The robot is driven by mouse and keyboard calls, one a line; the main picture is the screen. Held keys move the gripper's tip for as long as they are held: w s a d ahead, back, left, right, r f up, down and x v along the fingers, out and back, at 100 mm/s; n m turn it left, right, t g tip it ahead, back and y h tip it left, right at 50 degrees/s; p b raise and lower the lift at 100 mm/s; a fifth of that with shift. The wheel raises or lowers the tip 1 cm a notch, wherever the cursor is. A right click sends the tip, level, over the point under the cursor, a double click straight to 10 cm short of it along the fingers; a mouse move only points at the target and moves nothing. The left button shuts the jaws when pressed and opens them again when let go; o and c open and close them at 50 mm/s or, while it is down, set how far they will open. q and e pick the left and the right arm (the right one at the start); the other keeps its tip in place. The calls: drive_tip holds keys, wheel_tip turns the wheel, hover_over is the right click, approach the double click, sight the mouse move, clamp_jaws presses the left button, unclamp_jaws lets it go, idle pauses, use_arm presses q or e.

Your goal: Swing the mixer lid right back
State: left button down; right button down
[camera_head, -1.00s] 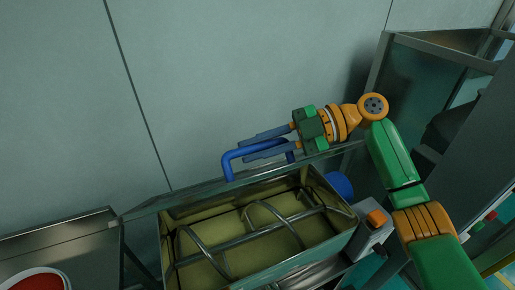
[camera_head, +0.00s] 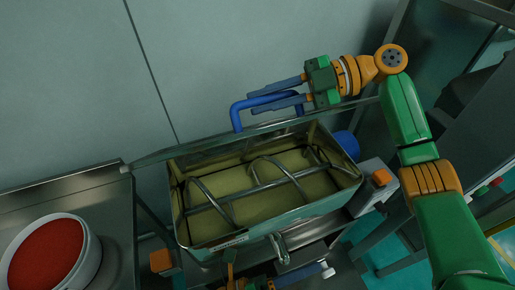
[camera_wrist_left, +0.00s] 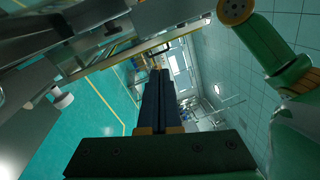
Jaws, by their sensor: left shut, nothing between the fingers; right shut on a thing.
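The mixer tub (camera_head: 275,222) stands open in the head view, with curved metal bars inside. Its lid (camera_head: 190,151) is up at the back edge, seen almost edge-on as a thin strip. A blue handle (camera_head: 236,116) rises from the lid. My right gripper (camera_head: 276,96) is shut on this handle, its two fingers lying along the bar. My left gripper (camera_head: 305,273) is low in front of the tub, pointing right. It is shut and empty. Its closed dark fingers also show in the left wrist view (camera_wrist_left: 159,90).
A white bowl (camera_head: 94,265) of red material stands on a metal table (camera_head: 90,196) at the left. A plain wall is behind the lid. A metal frame stands at the right. A box with an orange button (camera_head: 381,177) is beside the tub.

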use_arm(q)
drive_tip(key=w+a+r+n+t+y, duration=0.2)
drive_tip(key=w+a+r+t, duration=0.1)
drive_tip(key=a+r+t, duration=0.3)
drive_tip(key=w+a+r+n+t+y, duration=0.1)
drive_tip(key=w+a+r+t+y, duration=0.15)
drive_tip(key=a+r+t, duration=0.4)
drive_tip(key=w+d+r+t, duration=0.1)
drive_tip(key=w+r, duration=0.2)
drive_tip(key=w, duration=0.2)
drive_tip(key=w+d+r+t, duration=0.1)
drive_tip(key=w+d+r, duration=0.1)
drive_tip(key=w, duration=0.3)
drive_tip(key=shift+d+r, duration=0.3)
drive_tip(key=shift+r, duration=0.3)
